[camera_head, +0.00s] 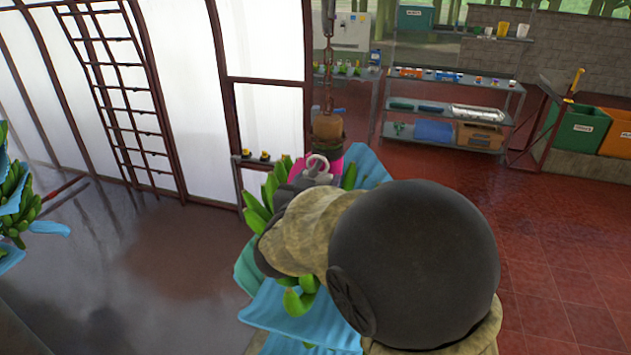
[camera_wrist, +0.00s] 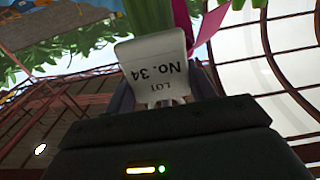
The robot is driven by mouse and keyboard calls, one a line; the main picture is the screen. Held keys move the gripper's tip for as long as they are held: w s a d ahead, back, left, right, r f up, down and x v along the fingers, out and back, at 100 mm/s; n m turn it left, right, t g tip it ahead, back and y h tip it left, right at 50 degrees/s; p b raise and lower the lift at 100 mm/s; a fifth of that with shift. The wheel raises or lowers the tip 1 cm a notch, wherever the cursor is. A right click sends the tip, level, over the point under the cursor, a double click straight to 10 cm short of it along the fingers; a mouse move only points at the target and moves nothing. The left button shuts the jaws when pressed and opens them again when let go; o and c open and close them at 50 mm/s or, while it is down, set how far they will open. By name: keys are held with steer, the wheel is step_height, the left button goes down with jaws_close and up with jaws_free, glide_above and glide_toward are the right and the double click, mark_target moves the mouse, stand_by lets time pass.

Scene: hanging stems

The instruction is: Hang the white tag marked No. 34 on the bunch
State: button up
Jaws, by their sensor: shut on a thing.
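The white tag (camera_wrist: 155,68) reads "LOT No. 34" upside down in the wrist view. My gripper (camera_wrist: 165,103) is shut on it. In the head view my gripper (camera_head: 300,184) is at the top of the bunch, and a pale hook-shaped piece (camera_head: 318,166) shows beside the stem. The bunch of green bananas (camera_head: 256,214) hangs with blue sheets (camera_head: 366,166) around it. Its brown stem (camera_head: 327,127) hangs from a chain, with a pink band (camera_head: 331,158) below. My arm hides much of the bunch. I cannot tell whether the hook touches the stem.
Another bunch (camera_head: 14,200) with blue sheets hangs at the far left. A metal shelf rack (camera_head: 450,110) stands behind. A green bin (camera_head: 580,130) and an orange bin (camera_head: 615,132) are at the right. The red tiled floor (camera_head: 550,230) is clear.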

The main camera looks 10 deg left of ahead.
steer(key=shift+w+f, duration=0.15)
steer(key=shift+f, duration=0.2)
stand_by(0.6)
steer(key=o, duration=1.2)
steer(key=shift+b, duration=0.3)
steer(key=s+a+b, duration=0.1)
steer(key=s+b, duration=0.5)
steer(key=s, duration=1.1)
steer(key=shift+s+a+b, duration=0.15)
steer(key=shift+s+b, duration=0.05)
steer(key=shift+b, duration=0.15)
